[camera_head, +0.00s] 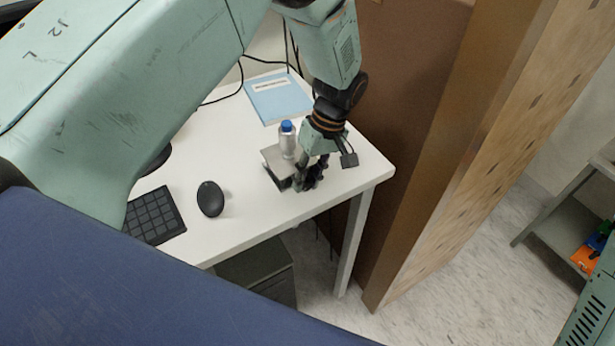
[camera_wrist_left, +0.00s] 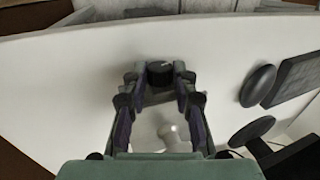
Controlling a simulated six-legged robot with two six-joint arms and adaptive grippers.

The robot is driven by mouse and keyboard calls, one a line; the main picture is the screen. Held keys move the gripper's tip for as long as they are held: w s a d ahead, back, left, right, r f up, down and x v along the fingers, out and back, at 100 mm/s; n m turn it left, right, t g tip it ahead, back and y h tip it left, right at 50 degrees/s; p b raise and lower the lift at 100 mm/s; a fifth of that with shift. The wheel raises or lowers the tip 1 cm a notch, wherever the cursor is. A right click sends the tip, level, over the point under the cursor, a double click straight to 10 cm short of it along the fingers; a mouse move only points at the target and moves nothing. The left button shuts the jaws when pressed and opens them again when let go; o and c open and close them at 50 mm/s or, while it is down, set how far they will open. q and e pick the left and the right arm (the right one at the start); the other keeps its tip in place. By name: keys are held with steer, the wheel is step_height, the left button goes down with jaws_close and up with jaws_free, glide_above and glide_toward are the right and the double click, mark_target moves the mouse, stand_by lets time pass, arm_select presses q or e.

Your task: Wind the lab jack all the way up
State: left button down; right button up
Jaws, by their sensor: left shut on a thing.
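The lab jack (camera_head: 272,158) stands near the right end of the white table, its grey top plate low above the table. A silver bottle with a blue cap (camera_head: 287,140) stands upright on the plate. My left gripper (camera_head: 309,178) is at the jack's right side, pointing down and partly covering it. In the left wrist view, its fingers (camera_wrist_left: 160,82) close around the dark round knob (camera_wrist_left: 159,71) of the jack. A pale blurred shape, likely the bottle, shows between the fingers. My right gripper is not in view.
On the white table (camera_head: 240,215) lie a black mouse (camera_head: 210,198), a dark keyboard (camera_head: 153,215) and a blue folder (camera_head: 278,98). A brown partition (camera_head: 420,130) rises close to the table's right end. A shelf (camera_head: 570,225) stands at the far right.

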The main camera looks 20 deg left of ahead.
arm_select(q)
steer(key=shift+s+f, duration=0.15)
steer(key=shift+s, duration=0.05)
steer(key=c, duration=1.4)
jaws_free()
steer(key=o, duration=0.3)
steer(key=shift+w, duration=0.1)
steer(key=shift+o, duration=0.2)
steer(key=shift+w+r, duration=0.15)
steer(key=shift+r, duration=0.3)
steer(key=v, duration=1.1)
steer(key=shift+d, duration=0.2)
steer(key=shift+r, duration=0.1)
